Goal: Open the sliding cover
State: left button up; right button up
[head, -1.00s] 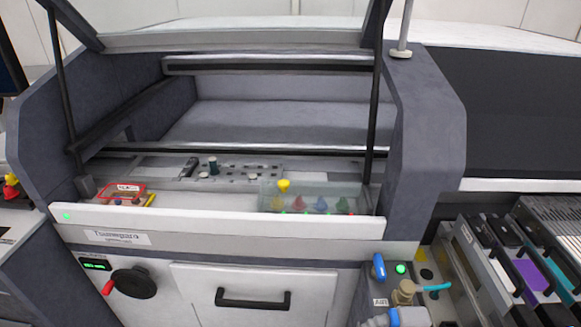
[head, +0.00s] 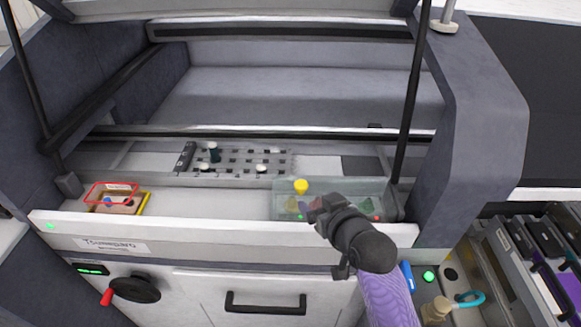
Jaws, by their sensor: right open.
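A clear greenish sliding cover (head: 345,190) with a yellow knob (head: 301,186) lies over a bin at the right of the machine's front ledge. Small coloured things show dimly through it. The cover looks closed over the bin. My right gripper (head: 318,207) is open in front of the cover, just below and to the right of the knob. It appears apart from the knob and hides part of the bin's front. I cannot tell whether it touches the cover. My left gripper is not in view.
A white front rail (head: 200,224) runs below the bin. A red-framed tray (head: 112,193) sits at the left, and a perforated plate with pegs (head: 236,160) lies behind. A dark strut (head: 412,95) rises at the right. The ledge's middle is clear.

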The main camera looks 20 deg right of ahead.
aim_at(303, 187)
jog(key=b+x, duration=0.1)
jog(key=x, duration=0.1)
jog(key=b+x, duration=0.1)
jog(key=x, duration=0.1)
jog(key=shift+s+f, duration=0.1)
jog(key=shift+f, duration=0.2)
jog(key=b+x, duration=0.1)
jog(key=x, duration=0.2)
jog(key=shift+w+f, duration=0.1)
jog(key=shift+w, duration=0.15)
jog(key=shift+w+b, duration=0.35)
jog(key=shift+w, duration=0.15)
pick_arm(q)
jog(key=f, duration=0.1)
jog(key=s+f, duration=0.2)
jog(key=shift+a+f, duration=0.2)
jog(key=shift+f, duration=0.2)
pick_arm(e)
jog(key=shift+c, duration=0.3)
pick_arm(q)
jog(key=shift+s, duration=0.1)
pick_arm(e)
grip_shut()
